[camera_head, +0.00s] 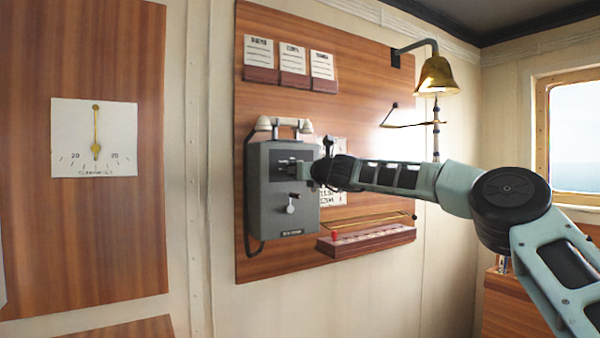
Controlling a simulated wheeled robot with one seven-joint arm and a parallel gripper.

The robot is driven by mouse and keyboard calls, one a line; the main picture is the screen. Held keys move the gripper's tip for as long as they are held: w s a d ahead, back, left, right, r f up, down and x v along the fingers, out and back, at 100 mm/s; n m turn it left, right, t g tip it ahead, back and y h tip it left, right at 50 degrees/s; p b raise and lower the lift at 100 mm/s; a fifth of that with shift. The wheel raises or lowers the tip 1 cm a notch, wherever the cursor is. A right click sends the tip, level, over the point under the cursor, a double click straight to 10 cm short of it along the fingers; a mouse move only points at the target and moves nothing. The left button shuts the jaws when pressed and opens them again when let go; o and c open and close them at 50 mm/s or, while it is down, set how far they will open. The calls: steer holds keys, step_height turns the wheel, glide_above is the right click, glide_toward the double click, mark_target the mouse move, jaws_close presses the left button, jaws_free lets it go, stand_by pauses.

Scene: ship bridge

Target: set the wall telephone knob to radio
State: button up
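The wall telephone (265,214) is a grey box on a varnished wooden board, with a pale handset (284,126) resting across its top. A dark panel on its front is partly covered by my gripper (285,171), which reaches in from the right with its tip at the panel. The knob and its position labels cannot be made out behind the gripper. A small crank with a pale handle (291,208) shows below the gripper on the phone's front. The fingers are too small and dark to tell whether they are open, shut or holding the knob.
A brass bell (436,77) hangs from a bracket at the upper right of the board. Three paper cards (293,60) are above the phone. A wooden rack (366,239) juts out below my arm. A white dial plate (95,150) is on the left panel.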

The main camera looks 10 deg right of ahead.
steer(key=shift+f, duration=0.15)
steer(key=o, duration=1)
steer(key=shift+b+v, duration=5)
steer(key=shift+v, duration=3.7)
